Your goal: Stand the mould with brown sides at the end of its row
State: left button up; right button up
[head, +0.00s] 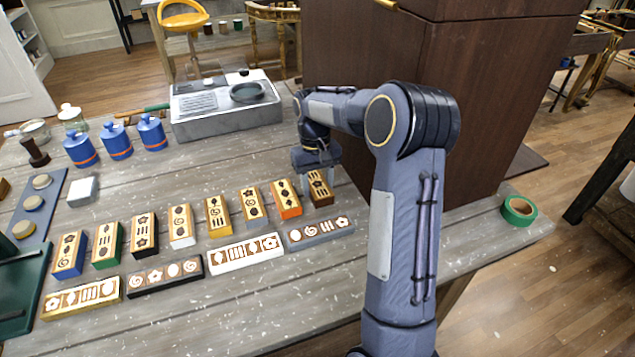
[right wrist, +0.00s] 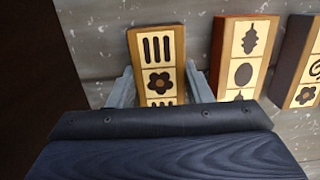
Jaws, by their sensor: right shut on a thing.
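The mould with brown sides (head: 319,188) stands at the right end of the back row, beside the orange-sided mould (head: 287,200). Its pale top shows bars and a flower, also in the right wrist view (right wrist: 157,70). My right gripper (head: 318,168) is shut on it, with one finger on each side (right wrist: 158,88). Whether the mould touches the table cannot be told. The orange-sided mould also shows in the right wrist view (right wrist: 240,57), apart from the held one. My left gripper is not in view.
A front row of long moulds includes a grey one (head: 320,233) and a white one (head: 245,254). Blue jars (head: 116,141) and a grey stone sink (head: 226,112) stand behind. A dark wooden cabinet (head: 345,95) rises close by on the right. Green tape (head: 519,210) lies at the far right.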

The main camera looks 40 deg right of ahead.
aim_at(315, 181)
jog(key=shift+f, duration=0.1)
jog(key=o, duration=1.1)
jog(key=shift+c, duration=0.2)
notch_tip(315, 181, up, 12)
jog(key=w, duration=0.1)
jog(key=s+a+r+n+t+y, duration=0.1)
jog(key=s+a+r+t+y, duration=0.2)
jog(key=s+a, duration=0.7)
jog(key=s+a+f+t, duration=0.2)
jog(key=s+a+f, duration=0.1)
jog(key=s, duration=0.4)
jog(key=s+a+f+n+t, duration=0.1)
jog(key=s+a+f+t, duration=0.1)
jog(key=s+a+f, duration=0.2)
jog(key=s+a, duration=0.2)
jog(key=s, duration=0.2)
jog(key=shift+a+f+p, duration=0.2)
jog(key=shift+f+p, duration=0.05)
jog(key=shift+p, duration=0.05)
